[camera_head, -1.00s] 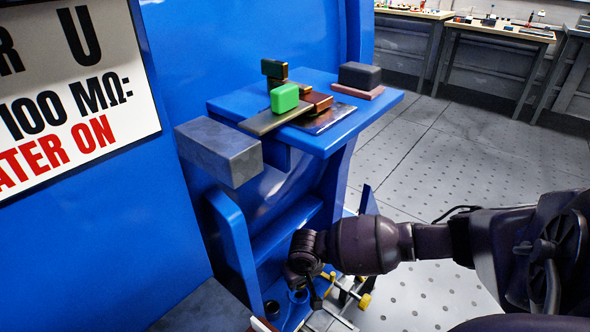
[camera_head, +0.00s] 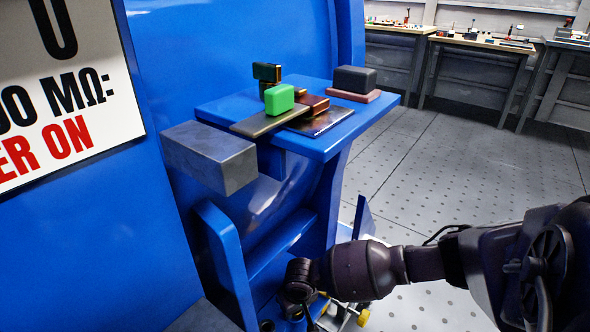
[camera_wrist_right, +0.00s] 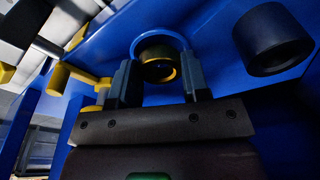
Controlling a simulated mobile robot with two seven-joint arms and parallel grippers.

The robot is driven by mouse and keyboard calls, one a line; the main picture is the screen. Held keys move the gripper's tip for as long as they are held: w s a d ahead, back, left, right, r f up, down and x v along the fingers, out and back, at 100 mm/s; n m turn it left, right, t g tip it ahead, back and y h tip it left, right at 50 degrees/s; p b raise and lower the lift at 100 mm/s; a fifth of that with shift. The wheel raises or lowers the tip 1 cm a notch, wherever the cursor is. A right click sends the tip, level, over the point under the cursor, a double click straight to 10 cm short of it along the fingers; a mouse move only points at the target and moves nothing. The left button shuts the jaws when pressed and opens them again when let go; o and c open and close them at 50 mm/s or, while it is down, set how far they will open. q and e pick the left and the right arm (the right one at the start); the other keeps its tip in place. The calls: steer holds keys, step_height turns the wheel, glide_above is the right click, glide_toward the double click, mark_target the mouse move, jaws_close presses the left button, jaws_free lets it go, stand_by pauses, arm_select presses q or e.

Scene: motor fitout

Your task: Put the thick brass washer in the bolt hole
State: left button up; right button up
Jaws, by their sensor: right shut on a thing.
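In the right wrist view my right gripper (camera_wrist_right: 158,64) is shut on a dark ring with a brass-yellow edge, which looks like the thick brass washer (camera_wrist_right: 161,75). The washer sits between the two fingertips. Just beyond it is a round blue rim (camera_wrist_right: 158,39) on the blue surface, which may be the bolt hole. The washer overlaps this rim in the picture; I cannot tell whether it is inside or above it. In the head view my right arm hangs beside the blue stand, with its gripper mostly hidden at the bottom edge. My left gripper is not in view.
A black cylinder (camera_wrist_right: 272,40) stands to the right of the rim. A yellow-handled fixture (camera_wrist_right: 57,78) lies on the left. In the head view a blue shelf (camera_head: 376,112) holds a green block (camera_head: 280,99) and a dark block (camera_head: 355,79). A grey block (camera_head: 210,157) juts out nearby.

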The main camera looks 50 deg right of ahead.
steer(key=shift+f, duration=0.3)
steer(key=o, duration=1.1)
steer(key=shift+c, duration=0.2)
steer(key=shift+r, duration=0.15)
steer(key=shift+r, duration=0.3)
arm_select(q)
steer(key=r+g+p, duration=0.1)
steer(key=p, duration=0.4)
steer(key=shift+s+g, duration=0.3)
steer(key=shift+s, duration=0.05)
arm_select(e)
step_height(320, 180, up, 12)
steer(key=s, duration=0.1)
steer(key=shift+s+a+r, duration=0.15)
steer(key=shift+s+a, duration=0.2)
steer(key=shift+s, duration=0.05)
